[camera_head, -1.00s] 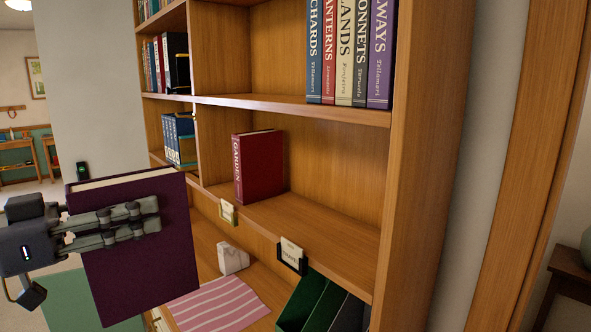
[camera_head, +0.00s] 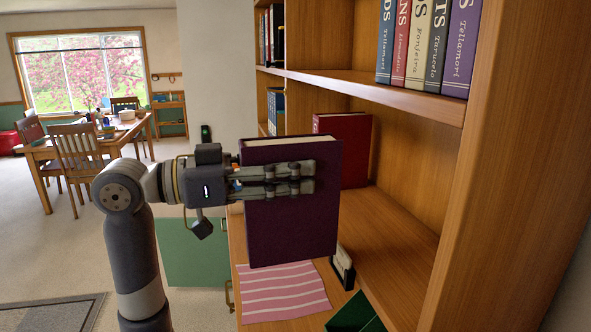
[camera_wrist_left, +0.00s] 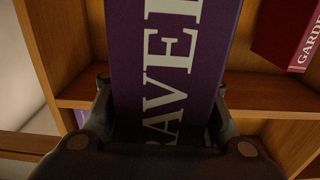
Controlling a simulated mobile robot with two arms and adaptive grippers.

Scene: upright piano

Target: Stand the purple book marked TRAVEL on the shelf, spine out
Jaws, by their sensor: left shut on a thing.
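The purple book (camera_head: 292,225) is upright in my left gripper (camera_head: 300,178), in front of the shelf opening. Its cover faces the head camera and its pale page edge shows on top. In the left wrist view the book's spine (camera_wrist_left: 170,75) carries large pale letters reading "RAVEL", between the two fingers. My left gripper is shut on the book. The shelf (camera_head: 398,235) has a bare board to the right of the book. A red book (camera_head: 357,150) stands on that shelf behind the purple one; the wrist view shows its spine, partly reading "GARDE" (camera_wrist_left: 310,42). My right gripper is not in view.
Several books (camera_head: 430,45) stand on the shelf above. A label holder (camera_head: 342,268) sits on the shelf's front edge. Below lie a pink striped cloth (camera_head: 283,290) and a green object (camera_head: 355,315). The bookcase's right side panel (camera_head: 490,190) bounds the opening.

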